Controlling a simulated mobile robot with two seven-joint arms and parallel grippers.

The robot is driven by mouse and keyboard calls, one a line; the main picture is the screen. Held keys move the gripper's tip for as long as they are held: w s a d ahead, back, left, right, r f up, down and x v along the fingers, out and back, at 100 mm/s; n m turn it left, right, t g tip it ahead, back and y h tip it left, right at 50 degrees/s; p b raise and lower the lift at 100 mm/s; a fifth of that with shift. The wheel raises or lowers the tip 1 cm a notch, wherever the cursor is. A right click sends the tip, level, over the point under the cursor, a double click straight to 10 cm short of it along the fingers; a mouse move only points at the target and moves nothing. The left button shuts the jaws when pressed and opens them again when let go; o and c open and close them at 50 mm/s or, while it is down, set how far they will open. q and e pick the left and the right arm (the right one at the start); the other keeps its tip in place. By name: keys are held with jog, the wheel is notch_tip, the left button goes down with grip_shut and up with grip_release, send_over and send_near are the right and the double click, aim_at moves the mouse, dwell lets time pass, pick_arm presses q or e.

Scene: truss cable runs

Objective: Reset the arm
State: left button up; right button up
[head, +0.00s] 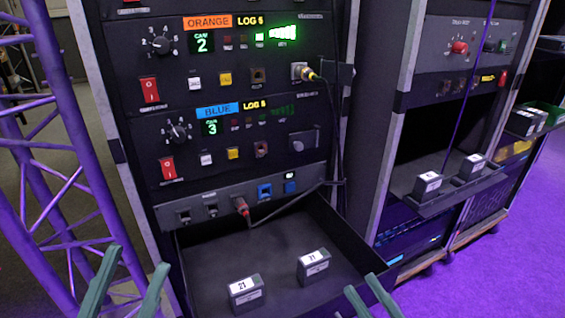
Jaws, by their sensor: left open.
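My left gripper (138,258) shows at the bottom left, its two green fingers spread apart with nothing between them. It is in front of the purple truss and left of the open drawer. My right gripper (361,282) shows at the bottom edge, near the drawer's right front corner. Its two fingertips stand apart, and I see nothing between them. The rest of both grippers is cut off by the frame. The open black drawer (215,262) holds two dark blocks with white labels, one marked 21 (245,293) and one beside it to the right (313,266).
The rack (240,132) has ORANGE and BLUE panels with knobs, red switches and lit displays. A cable (335,130) hangs down its right side. A second rack (467,53) at right has a shelf with two labelled blocks. Purple floor (520,255) lies clear at right.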

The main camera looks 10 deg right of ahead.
notch_tip(320, 180, up, 11)
jog(key=s+a+m+t, duration=0.2)
jog(key=m, duration=0.3)
pick_arm(q)
jog(key=w+a+f+n+g+y+p, duration=0.2)
jog(key=w+f+n+g+y+p, duration=0.2)
jog(key=w+f+n+y+p, duration=0.75)
pick_arm(e)
jog(key=w+d+f+m+g+h+p, duration=0.2)
jog(key=w+f+m+g+h+p, duration=0.15)
jog(key=w+f+m+h, duration=0.55)
pick_arm(q)
jog(key=s+a+f+g+y+p, duration=0.1)
jog(key=s+a+f+g+p, duration=0.1)
jog(key=s+f+g+p, duration=0.7)
jog(key=shift+s+y+p, duration=0.35)
jog(key=shift+s+p, duration=1.15)
jog(key=shift+s, duration=0.85)
pick_arm(e)
jog(key=s+d+f+m+g+h, duration=0.1)
jog(key=s+f+g+h, duration=0.3)
jog(key=s+f+g, duration=0.5)
jog(key=shift+s+d+f+m, duration=0.3)
jog(key=shift+s+d+f, duration=0.55)
jog(key=shift+f, duration=0.75)
